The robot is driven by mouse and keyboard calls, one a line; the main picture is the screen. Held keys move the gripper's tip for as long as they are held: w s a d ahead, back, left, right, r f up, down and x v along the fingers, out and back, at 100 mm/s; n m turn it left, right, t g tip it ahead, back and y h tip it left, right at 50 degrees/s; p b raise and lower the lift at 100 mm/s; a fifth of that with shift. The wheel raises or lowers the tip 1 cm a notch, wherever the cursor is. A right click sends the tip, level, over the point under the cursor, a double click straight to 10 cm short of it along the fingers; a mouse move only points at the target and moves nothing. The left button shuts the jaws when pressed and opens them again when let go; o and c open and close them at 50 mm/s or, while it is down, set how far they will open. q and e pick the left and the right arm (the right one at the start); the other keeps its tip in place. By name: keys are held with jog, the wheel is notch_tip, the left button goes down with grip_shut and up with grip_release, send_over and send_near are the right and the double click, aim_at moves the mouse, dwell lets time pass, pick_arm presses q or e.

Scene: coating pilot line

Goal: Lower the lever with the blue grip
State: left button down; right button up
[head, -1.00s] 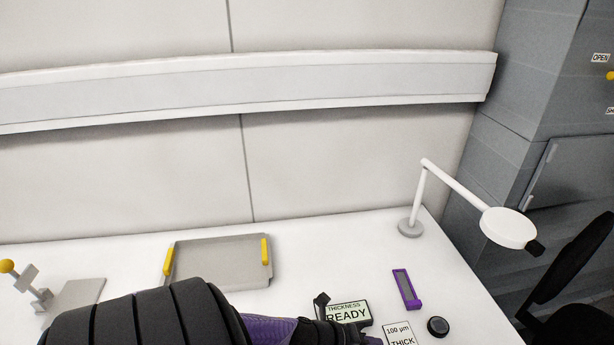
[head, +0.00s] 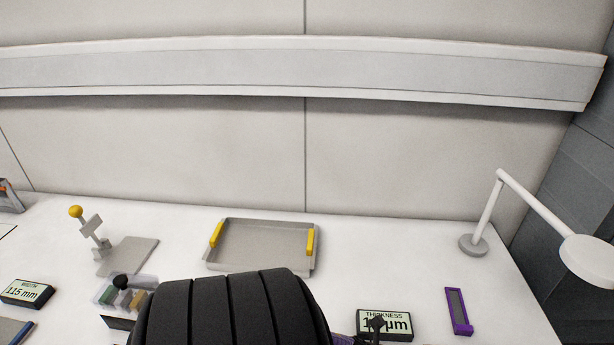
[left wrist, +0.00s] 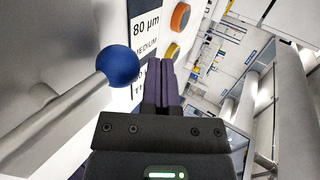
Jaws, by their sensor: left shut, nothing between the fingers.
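The lever with the blue grip shows in the left wrist view: a metal rod (left wrist: 58,122) rises from the lower left to a round blue ball (left wrist: 118,66). My left gripper (left wrist: 163,66) has purple fingers pressed together, empty, just right of the ball. A narrow gap shows between ball and fingers; I cannot tell their difference in depth. In the head view the blue lever is not seen. A black arm of mine covers the bottom middle there, and the left fingertips cannot be made out.
A grey tray (head: 260,263) with yellow handles, a yellow-knobbed stand (head: 92,233), a thickness display (head: 400,334), a purple device (head: 459,312) and a lamp (head: 486,215) stand on the white bench. In the wrist view, an orange button (left wrist: 180,17) and a yellow one (left wrist: 172,52) lie beyond the fingers.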

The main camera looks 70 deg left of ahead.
dwell(0.5)
pick_arm(q)
jog(key=r+p, duration=0.4)
jog(key=r, duration=0.1)
jog(key=shift+w+p, duration=0.35)
jog(key=shift+p, duration=0.05)
notch_tip(320, 180, up, 9)
jog(key=w+d+p, duration=0.1)
jog(key=p, duration=0.2)
jog(key=shift+w+d+f, duration=0.15)
jog(key=shift+w+d, duration=0.1)
jog(key=shift+w, duration=0.05)
